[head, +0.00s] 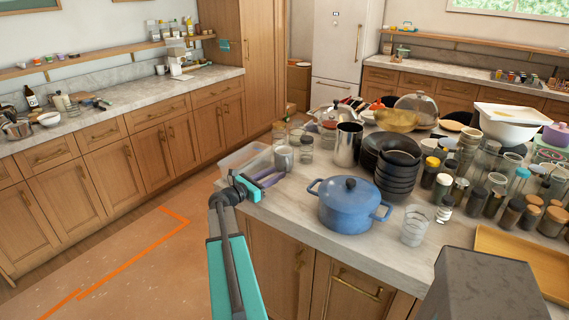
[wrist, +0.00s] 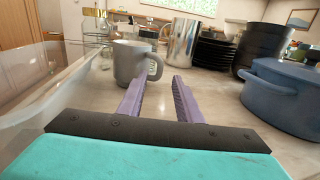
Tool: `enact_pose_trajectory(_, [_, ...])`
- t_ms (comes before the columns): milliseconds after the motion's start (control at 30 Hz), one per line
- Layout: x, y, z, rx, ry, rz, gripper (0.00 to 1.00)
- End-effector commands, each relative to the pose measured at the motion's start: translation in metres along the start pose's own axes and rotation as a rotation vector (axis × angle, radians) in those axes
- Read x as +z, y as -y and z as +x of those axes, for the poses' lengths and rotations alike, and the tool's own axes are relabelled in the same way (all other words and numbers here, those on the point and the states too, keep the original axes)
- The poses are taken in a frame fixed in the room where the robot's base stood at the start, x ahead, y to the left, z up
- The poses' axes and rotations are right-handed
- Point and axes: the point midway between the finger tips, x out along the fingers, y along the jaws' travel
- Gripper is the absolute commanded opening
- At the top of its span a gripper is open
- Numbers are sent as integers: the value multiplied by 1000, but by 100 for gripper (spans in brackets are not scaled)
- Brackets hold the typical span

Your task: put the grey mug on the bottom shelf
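The grey mug (head: 283,157) stands upright on the island counter near its left edge; the wrist view also shows the mug (wrist: 129,63), handle toward the right. My gripper (head: 272,177) is open and empty, low over the counter. In the wrist view, its purple fingers (wrist: 158,80) point toward the mug; the mug body lies ahead of the left finger and the handle lines up with the gap. Whether a fingertip touches the mug is unclear. A wall shelf (head: 110,55) runs along the left wall; I cannot tell which shelf is the bottom one.
A clear plastic bin (head: 246,160) lies left of my gripper. Glass jars (head: 306,148), a steel pitcher (head: 348,144), stacked dark bowls (head: 397,172) and a blue pot (head: 349,202) crowd the right side. The floor (head: 150,255) between island and left cabinets is open.

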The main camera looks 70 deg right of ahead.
Motion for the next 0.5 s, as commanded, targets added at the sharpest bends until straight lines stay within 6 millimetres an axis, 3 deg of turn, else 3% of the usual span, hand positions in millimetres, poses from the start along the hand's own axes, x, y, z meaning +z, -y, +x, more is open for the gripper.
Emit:
enact_pose_trajectory(300, [3,0,35,-2,0,-1,32])
enact_pose_trajectory(500, [2,0,46,2,0,0,32])
